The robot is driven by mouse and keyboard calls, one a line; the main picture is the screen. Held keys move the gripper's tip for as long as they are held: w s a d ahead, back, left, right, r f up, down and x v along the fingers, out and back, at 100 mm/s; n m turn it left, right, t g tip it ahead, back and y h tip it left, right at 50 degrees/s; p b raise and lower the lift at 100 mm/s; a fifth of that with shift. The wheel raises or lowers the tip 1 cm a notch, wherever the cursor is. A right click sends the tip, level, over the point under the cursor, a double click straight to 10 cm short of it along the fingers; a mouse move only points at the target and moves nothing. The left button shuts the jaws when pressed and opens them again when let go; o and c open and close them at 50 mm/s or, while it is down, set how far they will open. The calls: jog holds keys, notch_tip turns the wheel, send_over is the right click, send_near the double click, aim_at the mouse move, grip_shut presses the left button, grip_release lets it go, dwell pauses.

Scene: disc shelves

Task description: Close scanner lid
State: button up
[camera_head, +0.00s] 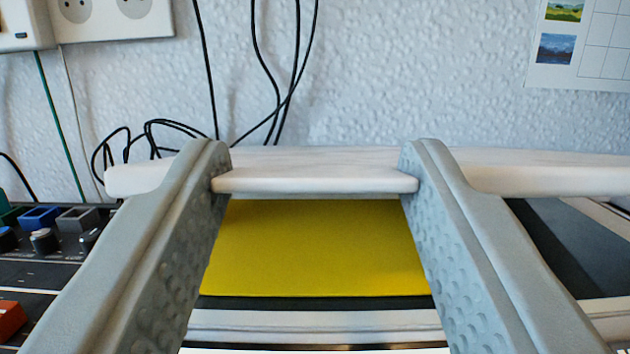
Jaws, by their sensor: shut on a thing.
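The scanner lid (540,178) is a white slab seen almost edge-on across the middle of the view. A narrower front tab of the lid (315,181) sits between the two grey fingers of my gripper (315,168), which is shut on it. Below the lid lies the scanner body (320,322), with a white front edge and a dark border. A flat yellow sheet or cover (315,250) shows on it between the fingers. There is a gap between the lid edge and the scanner's front edge. The lid's hinge is hidden.
At the left is a dark surface with several coloured small blocks and knobs (42,220). An orange-red block (10,318) lies at the lower left. Black cables (268,70) hang in front of the textured wall. Sockets (110,18) and a calendar sheet (590,50) are on the wall.

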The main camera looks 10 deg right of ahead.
jog(key=shift+w+f, duration=0.15)
jog(key=shift+f, duration=0.65)
jog(key=shift+r, duration=0.1)
